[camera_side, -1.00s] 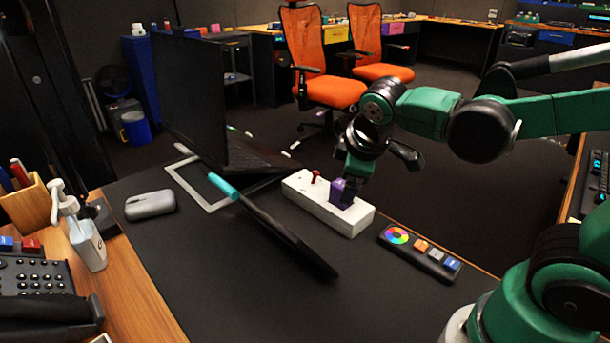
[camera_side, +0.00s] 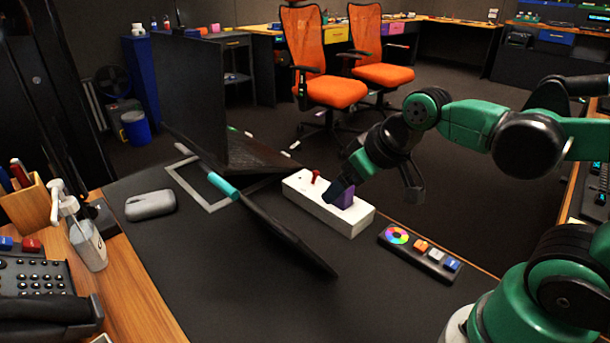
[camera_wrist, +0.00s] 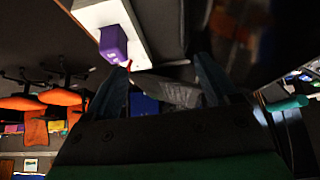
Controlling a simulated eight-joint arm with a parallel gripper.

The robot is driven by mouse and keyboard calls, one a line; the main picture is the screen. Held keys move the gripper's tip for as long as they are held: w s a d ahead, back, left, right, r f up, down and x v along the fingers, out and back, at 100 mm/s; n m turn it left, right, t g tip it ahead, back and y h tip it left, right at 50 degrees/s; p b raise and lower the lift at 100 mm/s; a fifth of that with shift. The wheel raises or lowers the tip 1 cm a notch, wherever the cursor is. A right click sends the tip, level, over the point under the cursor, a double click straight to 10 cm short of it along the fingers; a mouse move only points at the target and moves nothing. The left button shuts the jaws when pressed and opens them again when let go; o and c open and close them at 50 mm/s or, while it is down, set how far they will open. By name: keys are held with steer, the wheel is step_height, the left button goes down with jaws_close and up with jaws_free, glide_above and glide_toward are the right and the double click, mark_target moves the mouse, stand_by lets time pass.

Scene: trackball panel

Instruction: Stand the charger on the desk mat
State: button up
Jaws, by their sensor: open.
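The charger looks to be the purple block (camera_side: 346,196) on the white power strip (camera_side: 305,198), which lies on the dark desk mat (camera_side: 190,265). In the wrist view the purple block (camera_wrist: 113,44) sits on the strip, beyond one fingertip and outside the gap between the fingers. My gripper (camera_side: 376,191) is open and empty. One finger overlaps the block's left side in the side view, and the other hangs to its right. I cannot tell whether a finger touches the block.
A red switch or plug (camera_side: 315,177) stands on the strip beside the block. A black panel with a teal end (camera_side: 290,240) leans in front. The front of the mat is clear.

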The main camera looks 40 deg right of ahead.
mark_target(351, 188)
steer(key=w+d+f, duration=0.1)
steer(key=d, duration=0.1)
steer(key=w+d+f+g, duration=0.1)
steer(key=w+d, duration=0.1)
steer(key=d, duration=0.1)
steer(key=w+d+f+g, duration=0.1)
steer(key=w+d+f, duration=0.1)
steer(key=shift+d, duration=0.35)
steer(key=shift+w+d+f, duration=0.1)
steer(key=shift+f, duration=0.1)
steer(key=shift+x, duration=2.7)
jaws_close()
